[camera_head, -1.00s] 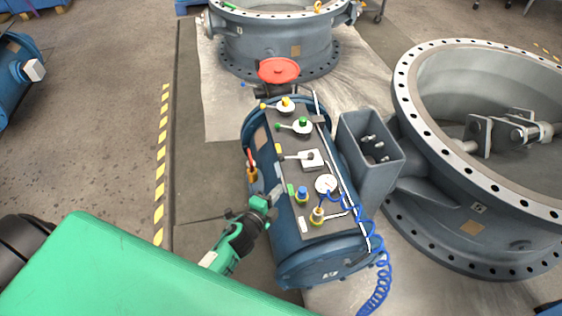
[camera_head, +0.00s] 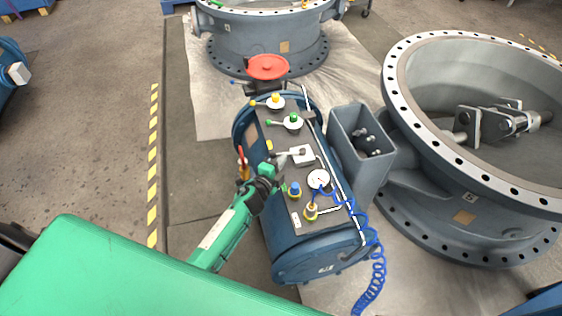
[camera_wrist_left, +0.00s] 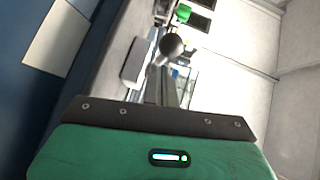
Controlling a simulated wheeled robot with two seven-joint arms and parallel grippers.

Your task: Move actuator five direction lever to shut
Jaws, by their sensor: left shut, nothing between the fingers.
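The actuator is a blue cylinder (camera_head: 310,264) with a dark control panel on top. In its middle a grey lever (camera_head: 287,153) on a white square plate (camera_head: 302,155) points left. My left gripper (camera_head: 279,161) is shut and empty, its tips close to the lever's left end. In the left wrist view the lever's round grey knob (camera_wrist_left: 172,45) is straight beyond the shut fingers (camera_wrist_left: 166,84). I cannot tell whether they touch. My right gripper is not in view.
A yellow-knobbed lever (camera_head: 275,99) and a green-knobbed lever (camera_head: 293,120) are farther back on the panel. A gauge (camera_head: 318,179), a blue knob (camera_head: 295,188) and a coiled blue hose (camera_head: 376,262) are nearer. A grey open box (camera_head: 360,160) stands to the right.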

